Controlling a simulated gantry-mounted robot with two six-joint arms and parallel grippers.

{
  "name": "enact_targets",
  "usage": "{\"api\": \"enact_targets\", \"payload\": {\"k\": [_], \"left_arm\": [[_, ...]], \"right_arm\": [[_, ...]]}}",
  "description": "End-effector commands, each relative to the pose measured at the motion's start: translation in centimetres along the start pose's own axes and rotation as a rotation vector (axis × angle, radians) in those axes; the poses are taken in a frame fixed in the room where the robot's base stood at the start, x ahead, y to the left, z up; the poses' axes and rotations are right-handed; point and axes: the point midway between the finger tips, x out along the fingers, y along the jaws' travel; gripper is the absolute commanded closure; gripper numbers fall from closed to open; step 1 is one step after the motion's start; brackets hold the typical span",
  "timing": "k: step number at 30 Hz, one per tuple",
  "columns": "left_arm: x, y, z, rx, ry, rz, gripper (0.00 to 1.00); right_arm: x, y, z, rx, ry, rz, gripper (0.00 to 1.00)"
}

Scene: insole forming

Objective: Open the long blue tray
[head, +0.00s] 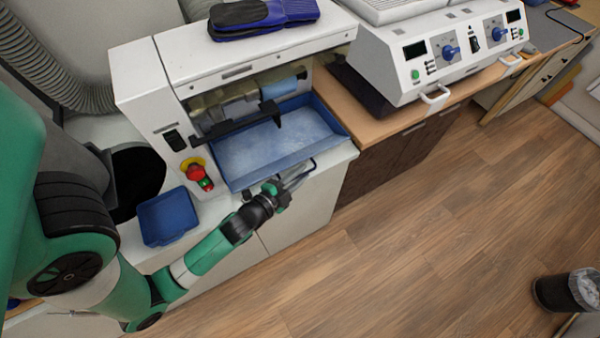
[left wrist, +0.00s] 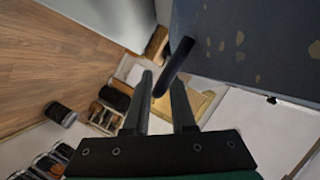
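The long blue tray (head: 225,172) sits in the white machine below its roller, with its pale blue inside partly showing. Its front wall faces my left arm. My left gripper (head: 298,178) is at the front wall, near the tray's right end. In the left wrist view, the tray's speckled dark blue wall (left wrist: 265,45) fills the upper right. A dark blue handle bar (left wrist: 176,65) sticks out between the spread fingertips of the left gripper (left wrist: 163,88). The fingers are apart; I cannot tell whether one touches the bar. My right gripper is not in view.
A small blue tray (head: 167,217) stands on the white surface left of the machine. A red emergency button (head: 195,172) is on the machine's front. A black bar (head: 236,127) hangs above the long tray. The wooden floor in front of the cabinets is clear; a bin (head: 567,292) stands far right.

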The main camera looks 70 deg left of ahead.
Motion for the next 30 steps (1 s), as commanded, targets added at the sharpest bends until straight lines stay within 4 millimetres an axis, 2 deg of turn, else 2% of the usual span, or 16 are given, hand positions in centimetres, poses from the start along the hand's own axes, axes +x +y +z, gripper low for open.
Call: {"api": "enact_targets", "payload": {"k": [5,9,30], "left_arm": [[-0.02,0.02,0.01,0.0,0.0,0.0,0.77],[-0.03,0.02,0.0,0.0,0.0,0.0,1.0],[-0.06,-0.01,-0.03,0.0,0.0,0.0,1.0]], "right_arm": [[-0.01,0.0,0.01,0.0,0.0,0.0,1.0],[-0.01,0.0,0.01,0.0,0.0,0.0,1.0],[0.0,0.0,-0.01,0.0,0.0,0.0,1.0]]}}
